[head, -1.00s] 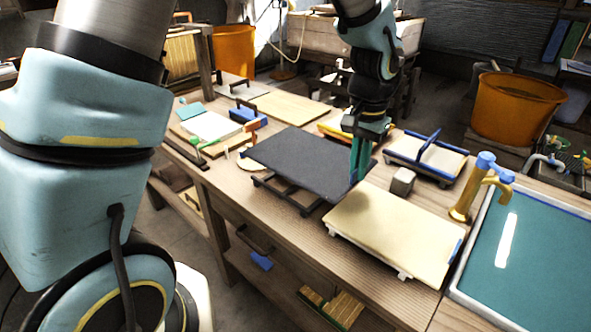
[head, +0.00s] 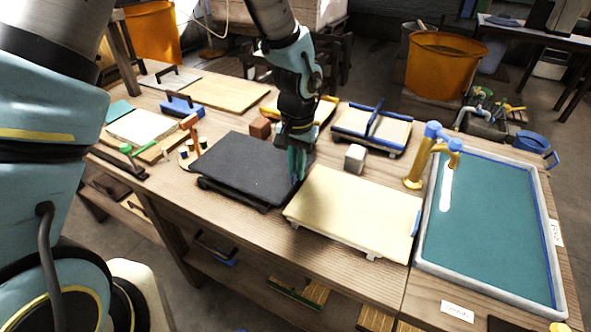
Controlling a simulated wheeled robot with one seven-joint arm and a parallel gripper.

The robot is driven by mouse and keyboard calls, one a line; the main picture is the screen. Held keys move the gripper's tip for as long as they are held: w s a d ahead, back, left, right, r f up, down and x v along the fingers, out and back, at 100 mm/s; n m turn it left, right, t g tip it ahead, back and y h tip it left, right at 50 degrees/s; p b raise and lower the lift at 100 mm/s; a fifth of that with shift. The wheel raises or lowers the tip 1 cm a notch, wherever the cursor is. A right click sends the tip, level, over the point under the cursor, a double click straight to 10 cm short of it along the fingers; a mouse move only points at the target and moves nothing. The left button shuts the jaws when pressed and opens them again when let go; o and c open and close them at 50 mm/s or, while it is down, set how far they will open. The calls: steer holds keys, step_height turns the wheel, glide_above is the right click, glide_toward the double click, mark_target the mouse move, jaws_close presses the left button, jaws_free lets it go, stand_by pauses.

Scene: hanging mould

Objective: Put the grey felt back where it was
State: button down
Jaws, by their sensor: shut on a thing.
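The grey felt (head: 247,167) is a dark, flat rectangular sheet left of the table's middle. It lies level on or just above a low dark rack (head: 222,193), and I cannot tell if it touches it all over. My gripper (head: 297,176) points down at the felt's right edge, with its green fingers shut on that edge. The fingertips are partly hidden.
A cream board (head: 352,212) on a low stand lies close to the right. A small grey block (head: 354,158) and a blue-framed tray (head: 372,130) stand behind. A brass tap (head: 418,165) rises beside the teal basin (head: 490,220). A reddish-brown block (head: 260,128) sits behind the felt.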

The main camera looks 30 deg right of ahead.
steer(key=shift+f, duration=0.75)
steer(key=shift+f, duration=0.3)
steer(key=c, duration=1)
jaws_free()
steer(key=shift+r, duration=0.1)
